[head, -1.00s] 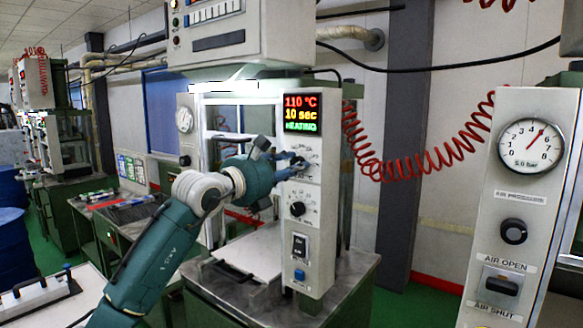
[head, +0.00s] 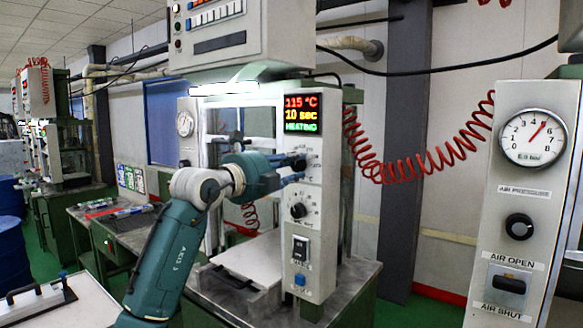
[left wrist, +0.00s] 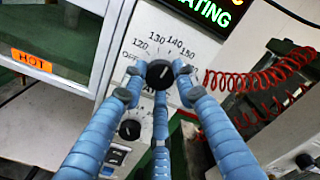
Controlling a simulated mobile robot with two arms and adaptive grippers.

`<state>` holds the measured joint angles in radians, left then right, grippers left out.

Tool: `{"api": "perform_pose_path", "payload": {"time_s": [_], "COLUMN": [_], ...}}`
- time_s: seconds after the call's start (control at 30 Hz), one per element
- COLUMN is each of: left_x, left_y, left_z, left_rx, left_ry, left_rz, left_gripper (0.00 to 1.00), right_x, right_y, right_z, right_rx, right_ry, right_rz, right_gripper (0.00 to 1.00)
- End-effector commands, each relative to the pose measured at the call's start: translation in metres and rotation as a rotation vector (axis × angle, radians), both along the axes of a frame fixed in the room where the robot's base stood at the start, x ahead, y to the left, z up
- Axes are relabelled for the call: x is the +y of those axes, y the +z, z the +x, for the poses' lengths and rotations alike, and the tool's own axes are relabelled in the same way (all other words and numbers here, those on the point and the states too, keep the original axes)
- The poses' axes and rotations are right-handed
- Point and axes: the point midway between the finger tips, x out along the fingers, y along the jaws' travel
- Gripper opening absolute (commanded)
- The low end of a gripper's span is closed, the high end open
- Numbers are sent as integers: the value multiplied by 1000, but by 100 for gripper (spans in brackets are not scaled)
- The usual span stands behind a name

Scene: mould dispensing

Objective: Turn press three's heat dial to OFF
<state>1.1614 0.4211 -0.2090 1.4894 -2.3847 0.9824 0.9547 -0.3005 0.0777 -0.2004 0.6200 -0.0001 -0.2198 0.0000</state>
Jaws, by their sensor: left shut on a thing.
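The press in front has a pale control column (head: 315,220) with a lit display (head: 301,114) reading 115 °C, 10 sec, HEATING. Its black heat dial (left wrist: 159,74) shows in the left wrist view, inside a printed scale with OFF at the left and 120, 130, 140 and more running clockwise. The dial's short white mark seems to point up and to the right. My left gripper (head: 298,163) is shut on this dial, with its blue fingers around the knob. My right gripper is not in view.
A second dial (head: 298,210) and a switch (head: 300,247) sit below on the same column. An orange HOT label (left wrist: 31,60) marks the press window. A panel with an air gauge (head: 533,138) stands at the right; a red coiled hose (head: 400,170) hangs between.

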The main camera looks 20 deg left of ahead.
Motion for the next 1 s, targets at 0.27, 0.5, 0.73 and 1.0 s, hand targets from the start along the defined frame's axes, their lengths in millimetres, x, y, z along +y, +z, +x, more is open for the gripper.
{"api": "perform_pose_path", "payload": {"time_s": [0.27,0.5,0.73,1.0], "left_x": [-3,-3,-3,-3], "left_y": [-2,0,2,4], "left_z": [0,0,0,0], "left_rx": [96,173,247,334], "left_ry": [-4,-5,-4,-4], "left_rz": [-246,-461,-666,-908], "left_gripper": [3,3,3,3], "right_x": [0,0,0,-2], "right_y": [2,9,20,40], "right_z": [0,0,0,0], "right_rx": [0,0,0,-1], "right_ry": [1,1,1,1], "right_rz": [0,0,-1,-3], "right_gripper": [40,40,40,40]}}
